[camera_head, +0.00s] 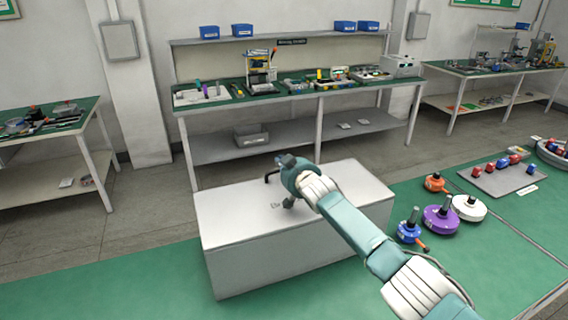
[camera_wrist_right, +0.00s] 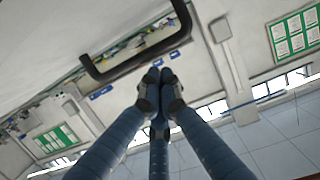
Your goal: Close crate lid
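The crate (camera_head: 290,267) is a large pale grey box on the green floor. Its white lid (camera_head: 232,211) lies over the top and looks flat; I cannot tell whether it is fully seated. Part of the lid's lettering is hidden by my right arm. A black bar handle (camera_head: 270,177) stands near the lid's far side, left of my right gripper (camera_head: 288,204). In the right wrist view the handle (camera_wrist_right: 132,62) shows beyond and to the left of the right gripper's blue fingers (camera_wrist_right: 160,84). Their tips are together with nothing seen between them. My left gripper is not in view.
Motor parts, among them a purple hub (camera_head: 440,219) and a white hub (camera_head: 469,208), lie on the green surface to the right. A grey board (camera_head: 497,181) with small red and blue parts lies behind them. A workbench (camera_head: 300,97) stands behind the crate.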

